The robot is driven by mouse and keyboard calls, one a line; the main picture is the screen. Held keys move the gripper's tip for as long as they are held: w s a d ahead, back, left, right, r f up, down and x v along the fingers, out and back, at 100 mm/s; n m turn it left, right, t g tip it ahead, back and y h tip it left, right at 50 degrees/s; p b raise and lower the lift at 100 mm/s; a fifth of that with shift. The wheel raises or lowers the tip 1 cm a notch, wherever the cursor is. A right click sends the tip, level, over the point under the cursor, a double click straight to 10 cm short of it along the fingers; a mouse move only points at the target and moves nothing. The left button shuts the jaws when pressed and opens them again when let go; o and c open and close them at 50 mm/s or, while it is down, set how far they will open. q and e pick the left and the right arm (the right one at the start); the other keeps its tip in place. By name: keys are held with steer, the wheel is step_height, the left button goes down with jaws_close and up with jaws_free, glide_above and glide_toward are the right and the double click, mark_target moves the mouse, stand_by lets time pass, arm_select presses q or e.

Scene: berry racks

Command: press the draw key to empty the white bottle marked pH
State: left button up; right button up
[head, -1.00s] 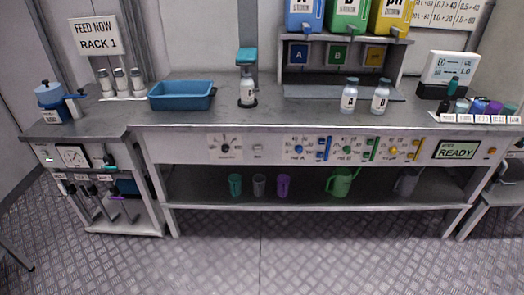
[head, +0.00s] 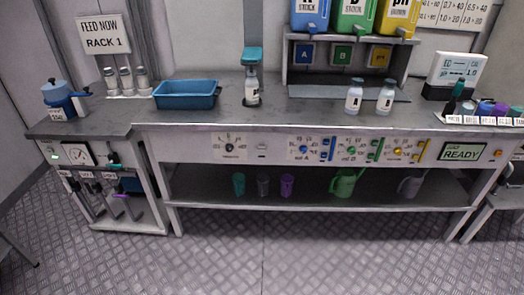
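A white bottle (head: 251,90) stands under a teal-topped stand (head: 251,58) at the back middle of the bench; its label is too small to read. Two more white bottles stand farther right, one marked A (head: 354,98) and one marked B (head: 385,98). A yellow container marked pH (head: 397,18) sits on the upper shelf. The front panel (head: 280,149) has a dial, a small pale key (head: 262,147), and blue, green and yellow knobs (head: 398,151). I cannot tell which control is the draw key. Neither of my grippers is in view.
A blue tray (head: 187,96) and several shaker-like bottles (head: 126,82) stand at the bench's left. A display (head: 463,152) reads READY at the panel's right. Cups and a green watering can (head: 343,184) stand on the lower shelf. The floor (head: 260,250) in front is clear.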

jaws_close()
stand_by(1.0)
